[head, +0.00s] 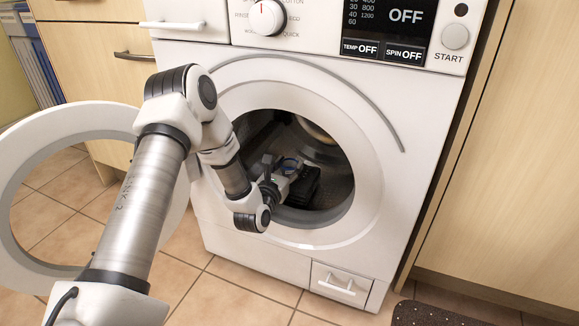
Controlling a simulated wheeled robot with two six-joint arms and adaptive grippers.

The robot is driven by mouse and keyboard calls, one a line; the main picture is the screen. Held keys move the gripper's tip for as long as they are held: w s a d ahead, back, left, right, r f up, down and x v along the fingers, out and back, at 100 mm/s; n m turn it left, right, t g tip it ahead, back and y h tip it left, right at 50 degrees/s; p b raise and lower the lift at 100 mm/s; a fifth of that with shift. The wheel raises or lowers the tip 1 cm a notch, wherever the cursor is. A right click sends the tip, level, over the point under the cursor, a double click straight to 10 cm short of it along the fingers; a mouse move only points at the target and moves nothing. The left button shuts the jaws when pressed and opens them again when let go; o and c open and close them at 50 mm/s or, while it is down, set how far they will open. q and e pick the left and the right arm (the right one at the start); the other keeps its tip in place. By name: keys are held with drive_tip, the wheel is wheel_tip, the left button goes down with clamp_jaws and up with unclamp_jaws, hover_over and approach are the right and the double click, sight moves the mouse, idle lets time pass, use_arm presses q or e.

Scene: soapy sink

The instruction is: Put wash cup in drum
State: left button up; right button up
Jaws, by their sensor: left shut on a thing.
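The washing machine's drum (338,187) shows through its round opening, dark and metallic inside. My left arm reaches in through the opening from the left. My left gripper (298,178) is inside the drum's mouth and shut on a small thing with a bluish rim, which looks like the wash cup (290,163). The cup is mostly hidden by the gripper and shadow. I cannot tell whether it touches the drum wall. My right gripper is not in view.
The round white door (105,118) stands open at the left, behind my left arm. The front panel has a dial (267,17), a display reading OFF (405,16) and a START button (455,36). Wooden cabinets flank the machine. A dark speckled mat (440,314) lies at lower right.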

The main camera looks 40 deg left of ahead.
use_arm(q)
drive_tip(key=shift+f, duration=0.1)
drive_tip(key=shift+f+b, duration=1.15)
drive_tip(key=shift+b, duration=0.1)
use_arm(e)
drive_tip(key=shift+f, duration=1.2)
use_arm(q)
drive_tip(key=shift+f, duration=0.4)
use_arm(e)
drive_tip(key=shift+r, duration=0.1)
use_arm(q)
drive_tip(key=shift+f, duration=0.15)
